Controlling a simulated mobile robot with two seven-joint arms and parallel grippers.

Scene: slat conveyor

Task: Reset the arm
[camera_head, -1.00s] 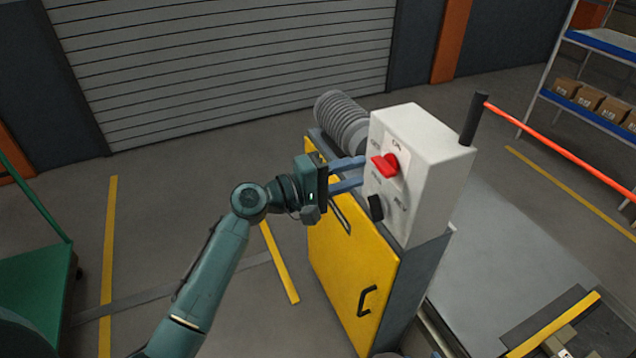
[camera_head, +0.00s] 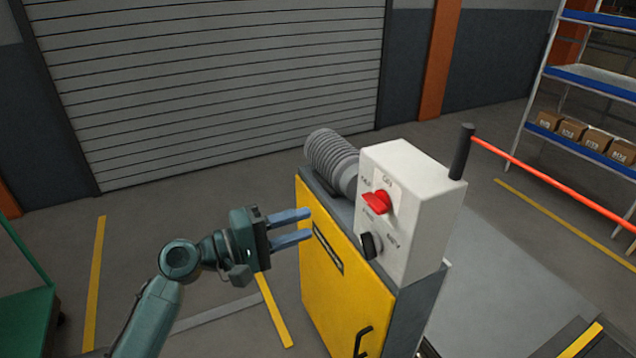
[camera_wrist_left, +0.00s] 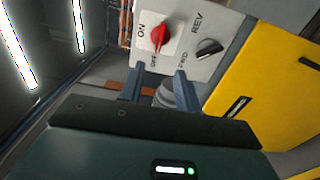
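My left gripper (camera_head: 290,226) is open and empty, with its two blue-grey fingers apart, left of the control box and clear of it. The white control box (camera_head: 418,200) stands on top of the yellow cabinet (camera_head: 340,285). It carries a red rotary switch (camera_head: 376,202) and a black knob (camera_head: 370,245). In the left wrist view the red switch (camera_wrist_left: 158,37) is beside the ON label, and the black knob (camera_wrist_left: 209,48) is between FWD and REV. The fingers (camera_wrist_left: 157,84) point toward the box. My right gripper is out of view.
A grey ribbed motor (camera_head: 333,160) sits behind the box. A red bar (camera_head: 550,182) runs right from a black post (camera_head: 462,152). A green cart (camera_head: 25,320) is at the far left. Shelves with cartons (camera_head: 572,129) stand at the right. The floor left of the cabinet is open.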

